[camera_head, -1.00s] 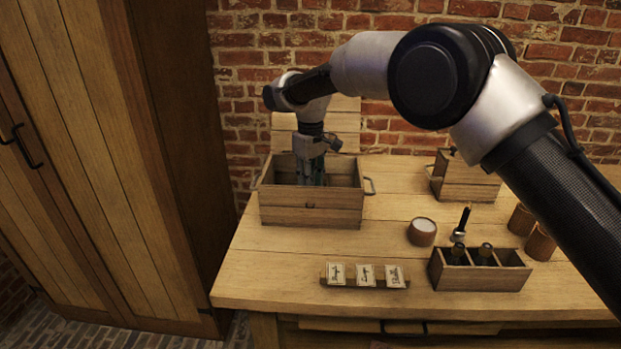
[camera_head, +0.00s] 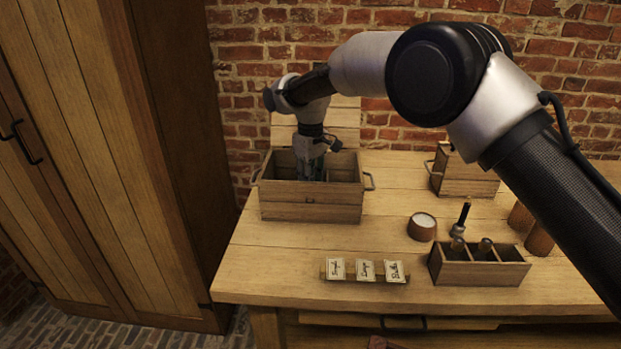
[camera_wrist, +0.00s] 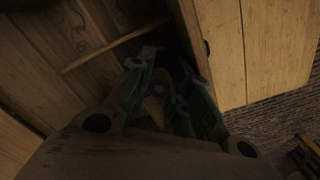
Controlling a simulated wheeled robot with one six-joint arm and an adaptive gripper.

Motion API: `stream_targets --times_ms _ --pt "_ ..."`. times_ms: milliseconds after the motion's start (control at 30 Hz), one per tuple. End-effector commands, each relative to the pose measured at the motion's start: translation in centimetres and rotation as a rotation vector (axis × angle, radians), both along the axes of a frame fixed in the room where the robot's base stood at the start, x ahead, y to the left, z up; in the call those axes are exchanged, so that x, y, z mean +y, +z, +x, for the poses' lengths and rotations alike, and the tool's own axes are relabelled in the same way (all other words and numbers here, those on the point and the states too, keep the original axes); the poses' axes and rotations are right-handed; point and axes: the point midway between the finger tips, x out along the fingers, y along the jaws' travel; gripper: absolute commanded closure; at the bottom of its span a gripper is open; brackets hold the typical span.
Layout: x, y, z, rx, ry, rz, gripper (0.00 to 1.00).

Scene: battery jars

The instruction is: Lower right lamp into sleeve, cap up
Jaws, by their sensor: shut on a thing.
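My gripper (camera_head: 311,176) reaches down into the open wooden box (camera_head: 312,207) at the left of the bench, its fingertips below the rim. In the wrist view my gripper (camera_wrist: 168,92) has its teal fingers close together around a small roundish thing (camera_wrist: 157,88), probably the lamp. Shadow and the fingers hide most of it, so I cannot tell its tilt or which way its cap points. The sleeve inside the box cannot be made out. A divider (camera_wrist: 100,50) crosses the box in the wrist view.
Three lettered cards (camera_head: 365,270) stand at the front. A second wooden box (camera_head: 465,178) is at the back right. The box's raised lid leans near the brick wall.

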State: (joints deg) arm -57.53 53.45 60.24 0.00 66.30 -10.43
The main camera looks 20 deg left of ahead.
Motion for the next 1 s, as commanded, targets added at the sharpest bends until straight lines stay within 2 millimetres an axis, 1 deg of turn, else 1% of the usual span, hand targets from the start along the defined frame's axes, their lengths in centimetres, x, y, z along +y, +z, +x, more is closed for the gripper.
stream_targets --times_ms 300,333,400,467,800,867,967,1000 --pt "0.0 -0.2 0.0 0.000 0.000 0.000 1.00" --pt "0.0 -0.2 0.0 0.000 0.000 0.000 0.78" --pt "0.0 -0.2 0.0 0.000 0.000 0.000 0.65" --pt "0.0 -0.2 0.0 0.000 0.000 0.000 0.55" --pt "0.0 0.1 0.0 0.000 0.000 0.000 0.55" --pt "0.1 0.6 0.0 0.000 0.000 0.001 0.55" --pt "0.1 2.1 0.0 -0.001 0.000 0.003 0.55" --pt "0.1 2.9 0.0 -0.001 0.000 0.002 0.55"
